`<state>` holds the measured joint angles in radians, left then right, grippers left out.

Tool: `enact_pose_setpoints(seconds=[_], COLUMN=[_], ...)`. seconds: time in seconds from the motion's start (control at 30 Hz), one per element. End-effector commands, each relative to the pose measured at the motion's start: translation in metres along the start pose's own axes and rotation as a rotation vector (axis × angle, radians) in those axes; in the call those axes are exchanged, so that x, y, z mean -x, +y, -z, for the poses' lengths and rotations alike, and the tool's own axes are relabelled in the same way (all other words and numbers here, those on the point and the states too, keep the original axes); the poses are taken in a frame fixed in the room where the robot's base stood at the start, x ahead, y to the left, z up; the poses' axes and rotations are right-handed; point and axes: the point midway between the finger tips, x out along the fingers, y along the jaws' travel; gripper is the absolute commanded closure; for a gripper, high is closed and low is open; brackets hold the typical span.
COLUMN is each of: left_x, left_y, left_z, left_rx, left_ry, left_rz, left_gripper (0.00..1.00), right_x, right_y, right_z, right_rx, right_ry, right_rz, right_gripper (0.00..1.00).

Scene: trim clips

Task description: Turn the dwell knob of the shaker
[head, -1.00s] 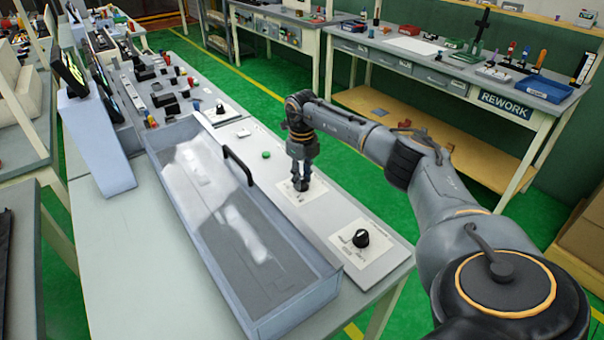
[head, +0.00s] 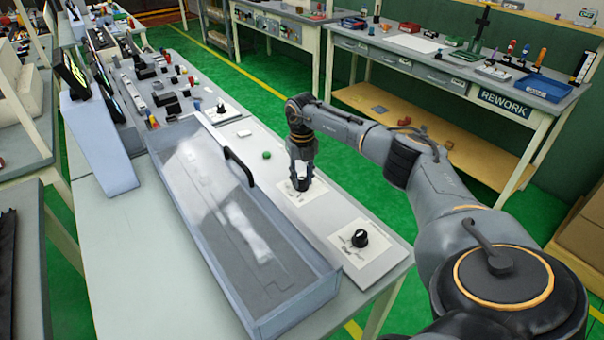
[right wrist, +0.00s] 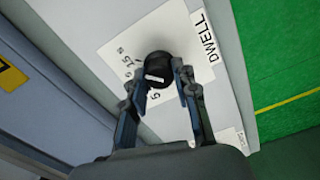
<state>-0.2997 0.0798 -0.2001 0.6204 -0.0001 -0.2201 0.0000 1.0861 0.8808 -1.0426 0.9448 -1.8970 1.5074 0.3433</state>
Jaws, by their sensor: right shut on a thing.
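The dwell knob (right wrist: 157,62) is round and black with a white mark, on a white plate labelled DWELL (right wrist: 204,38). Numbers are printed around it, and the mark faces the 5 side. My right gripper (right wrist: 158,75) is shut on the knob, with one finger on each side. In the head view my right gripper (head: 301,184) points down onto the white plate in the middle of the shaker's grey panel, largely hiding the knob. My left gripper is not in view.
A clear-sided box with a black handle (head: 240,166) lies left of the panel. Another black knob (head: 360,238) is on the near plate, and a green button (head: 266,155) sits beyond the gripper. A rework bench (head: 505,104) stands across the green floor.

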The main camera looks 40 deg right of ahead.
Motion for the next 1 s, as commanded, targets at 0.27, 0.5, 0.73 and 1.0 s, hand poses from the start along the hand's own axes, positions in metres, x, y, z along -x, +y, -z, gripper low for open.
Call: enact_pose_setpoints(seconds=[0.27, 0.5, 0.73, 1.0], left_x=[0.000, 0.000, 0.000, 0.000], left_y=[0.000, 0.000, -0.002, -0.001], left_z=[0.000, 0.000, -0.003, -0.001], left_rx=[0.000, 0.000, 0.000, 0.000], left_ry=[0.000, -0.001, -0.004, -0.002], left_rz=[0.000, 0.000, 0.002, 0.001], left_gripper=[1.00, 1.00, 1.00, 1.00], right_x=[0.001, 0.001, 0.002, 0.042], right_y=[0.000, 0.000, 0.000, 0.000], right_z=[-0.001, -0.001, 0.000, -0.002], right_rx=[-0.003, -0.002, -0.001, 0.000], right_ry=[-0.003, -0.002, -0.001, -0.006], right_rz=[0.000, 0.000, 0.000, -0.001], right_gripper=[1.00, 0.48, 0.48, 0.48])
